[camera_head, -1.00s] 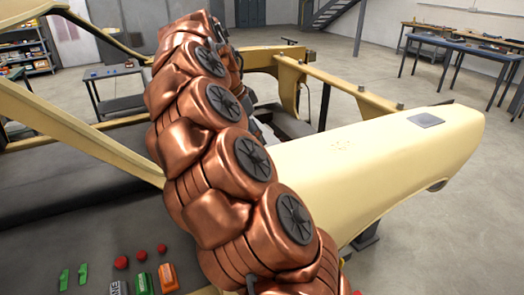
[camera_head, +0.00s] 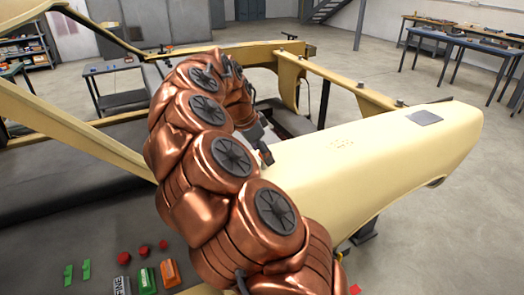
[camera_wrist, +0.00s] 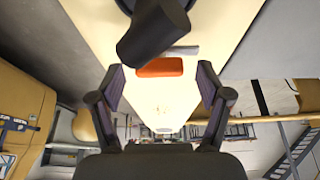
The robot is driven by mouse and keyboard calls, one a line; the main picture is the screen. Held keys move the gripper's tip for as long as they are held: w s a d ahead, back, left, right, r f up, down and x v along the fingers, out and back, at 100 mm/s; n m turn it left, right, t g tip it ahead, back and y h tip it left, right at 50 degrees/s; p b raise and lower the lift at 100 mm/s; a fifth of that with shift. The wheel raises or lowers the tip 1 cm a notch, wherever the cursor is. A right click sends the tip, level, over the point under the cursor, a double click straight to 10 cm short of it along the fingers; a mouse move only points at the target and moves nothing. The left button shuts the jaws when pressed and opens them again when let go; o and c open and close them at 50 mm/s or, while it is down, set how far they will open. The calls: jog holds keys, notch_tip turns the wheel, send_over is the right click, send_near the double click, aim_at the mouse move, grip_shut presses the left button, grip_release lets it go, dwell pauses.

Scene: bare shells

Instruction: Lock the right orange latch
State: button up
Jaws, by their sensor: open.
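An orange latch (camera_wrist: 160,67) shows in the wrist view as a rounded orange piece on the cream body shell (camera_wrist: 222,22). A grey strip (camera_wrist: 184,51) lies beside it. A dark, knob-like cylinder (camera_wrist: 152,32) covers part of the area just above it; I cannot tell what it belongs to. My gripper (camera_wrist: 160,72) is open, its two dark fingers on either side of the orange piece in the picture, with nothing between them in grasp. In the head view my gripper (camera_head: 262,148) is partly seen beside the cream fender, and the latch is hidden there.
The long cream fender (camera_head: 370,160) extends right of my arm. A dark panel (camera_head: 70,225) at lower left carries an orange block (camera_head: 168,272), a green block (camera_head: 147,279) and red buttons (camera_head: 124,258). Workbenches (camera_head: 460,48) stand at the back right, with open floor between.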

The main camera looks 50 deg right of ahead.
jog(key=c, duration=1.2)
jog(key=shift+o, duration=0.2)
